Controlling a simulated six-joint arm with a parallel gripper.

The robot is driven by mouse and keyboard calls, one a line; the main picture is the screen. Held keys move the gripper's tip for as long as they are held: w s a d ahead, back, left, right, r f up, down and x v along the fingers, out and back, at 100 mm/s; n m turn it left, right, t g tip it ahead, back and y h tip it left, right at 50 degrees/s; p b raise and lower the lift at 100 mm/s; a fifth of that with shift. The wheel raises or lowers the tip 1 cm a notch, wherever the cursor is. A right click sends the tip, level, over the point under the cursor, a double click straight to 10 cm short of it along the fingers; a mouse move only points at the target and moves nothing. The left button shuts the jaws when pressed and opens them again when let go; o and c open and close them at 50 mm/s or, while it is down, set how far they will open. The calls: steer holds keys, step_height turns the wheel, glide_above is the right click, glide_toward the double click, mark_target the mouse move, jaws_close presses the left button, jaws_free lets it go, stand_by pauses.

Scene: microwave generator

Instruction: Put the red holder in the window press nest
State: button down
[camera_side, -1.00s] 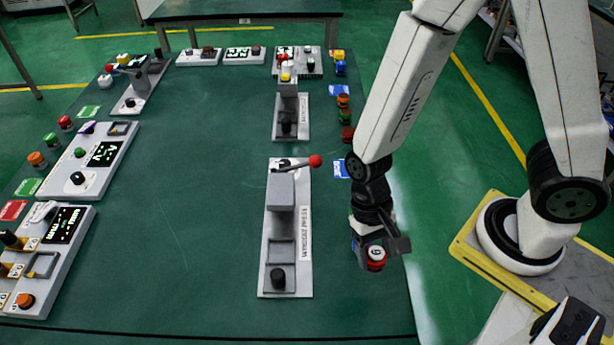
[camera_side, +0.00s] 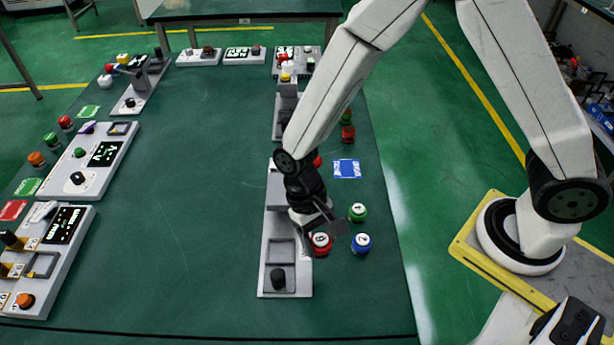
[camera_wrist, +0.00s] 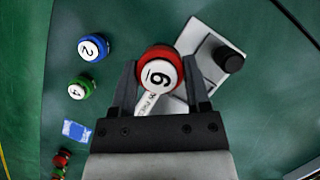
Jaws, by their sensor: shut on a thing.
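The red holder (camera_side: 320,243), with a white top marked with a number, is in my gripper (camera_side: 322,232) beside the right edge of the window press (camera_side: 301,284). In the wrist view the red holder (camera_wrist: 159,72) sits between the two fingers of my gripper (camera_wrist: 159,82), which are shut on it. The window press is a grey plate with a black knob (camera_side: 278,278) at its front. Its square nest (camera_side: 281,251) shows empty, left of the holder. My arm hides part of the press's upper body and lever.
A green holder (camera_side: 357,212) and a blue holder (camera_side: 361,243) stand on the table just right of my gripper. A blue card (camera_side: 347,169) lies farther back. More machines line the left side, such as a panel with a display (camera_side: 90,158). The table's middle is clear.

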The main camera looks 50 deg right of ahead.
mark_target(284, 255)
steer(key=w+a+n+h, duration=0.1)
steer(key=w+a+n, duration=0.1)
steer(key=w, duration=0.6)
steer(key=shift+w+a+f+n, duration=0.2)
steer(key=shift+w+a+n, duration=0.1)
steer(key=shift+a, duration=0.3)
steer(key=shift+f, duration=0.2)
steer(key=shift+f, duration=2.75)
steer(key=shift+f, duration=0.55)
jaws_free()
steer(key=shift+v, duration=3.9)
steer(key=shift+d+r, duration=0.1)
